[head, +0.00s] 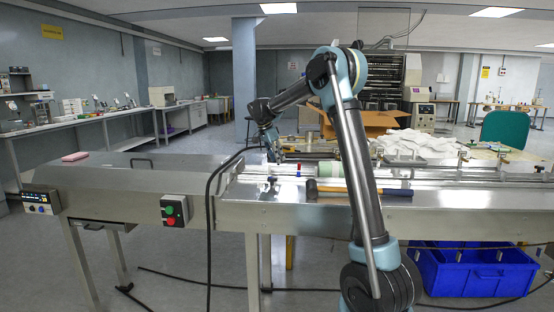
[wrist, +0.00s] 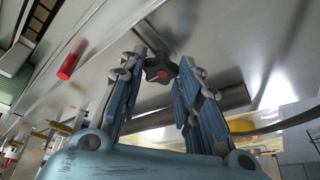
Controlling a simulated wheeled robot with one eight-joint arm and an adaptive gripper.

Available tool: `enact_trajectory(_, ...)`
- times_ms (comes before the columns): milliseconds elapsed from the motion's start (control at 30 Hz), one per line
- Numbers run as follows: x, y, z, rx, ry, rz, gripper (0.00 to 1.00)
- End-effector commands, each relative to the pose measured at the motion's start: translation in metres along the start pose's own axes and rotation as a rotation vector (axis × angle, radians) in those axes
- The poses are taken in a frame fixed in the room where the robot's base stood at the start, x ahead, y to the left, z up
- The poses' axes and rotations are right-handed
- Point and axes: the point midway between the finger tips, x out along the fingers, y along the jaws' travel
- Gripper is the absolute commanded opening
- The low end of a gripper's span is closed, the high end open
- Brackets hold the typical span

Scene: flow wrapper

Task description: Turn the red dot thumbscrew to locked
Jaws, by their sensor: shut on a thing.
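The red dot thumbscrew (wrist: 161,68) shows in the wrist view as a dark lobed knob with a red dot at its centre. It sits against a shiny metal surface. My gripper (wrist: 163,66) has its two blue fingers on either side of the knob, with the fingertips at its edges, shut on it. In the head view my gripper (head: 272,152) is low over the machine at the left end of my arm. The knob is too small or hidden to make out there. I cannot tell its locked mark.
A red cylinder (wrist: 70,66) stands near the knob in the wrist view. In the head view a hammer-like tool (head: 345,189) lies on the machine (head: 240,215) right of my gripper. A control box (head: 174,211) is on its front. A blue crate (head: 470,272) stands below.

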Motion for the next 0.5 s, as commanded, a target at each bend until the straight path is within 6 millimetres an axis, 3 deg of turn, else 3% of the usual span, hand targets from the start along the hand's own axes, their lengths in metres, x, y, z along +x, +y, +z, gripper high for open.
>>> enact_trajectory(500, 0.0001, -0.0030, 0.0011, 0.074, -0.001, 0.026, 0.07)
